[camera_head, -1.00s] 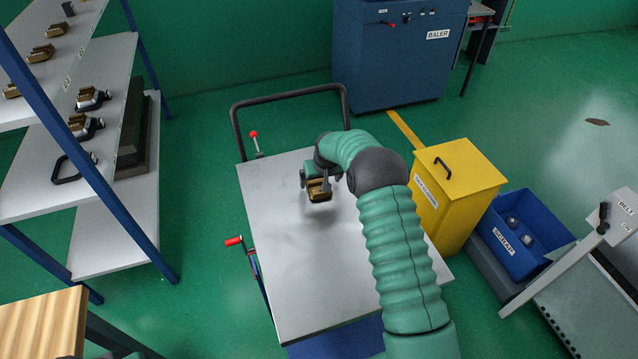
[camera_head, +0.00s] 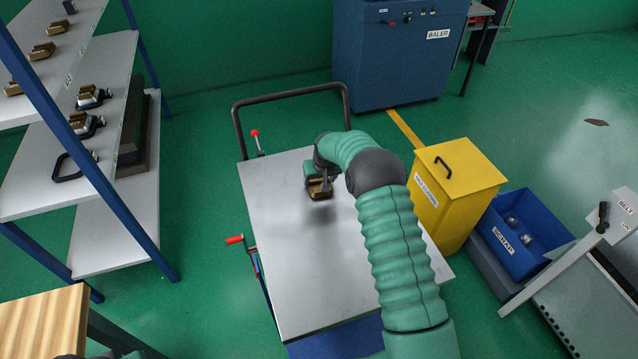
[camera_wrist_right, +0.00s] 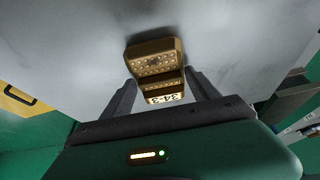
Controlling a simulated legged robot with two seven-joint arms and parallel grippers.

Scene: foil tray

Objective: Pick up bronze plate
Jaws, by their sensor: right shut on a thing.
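The bronze plate (camera_head: 320,188) is a small brown-gold block above the far part of the grey cart top. In the right wrist view the bronze plate (camera_wrist_right: 154,62) shows rows of small studs and a white label reading "34-3". My right gripper (camera_head: 317,178) is shut on it, with one dark finger on each side of the label end in the wrist view (camera_wrist_right: 160,92). A soft shadow lies on the cart top below, so the plate looks held above the surface. The left gripper is not in view.
The grey cart top (camera_head: 310,270) is otherwise bare. A shelf (camera_head: 110,60) at left holds several bronze pieces. A yellow bin (camera_head: 455,200), a blue scrap box (camera_head: 525,255) and a conveyor (camera_head: 600,300) stand right. A blue baler (camera_head: 390,60) stands behind.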

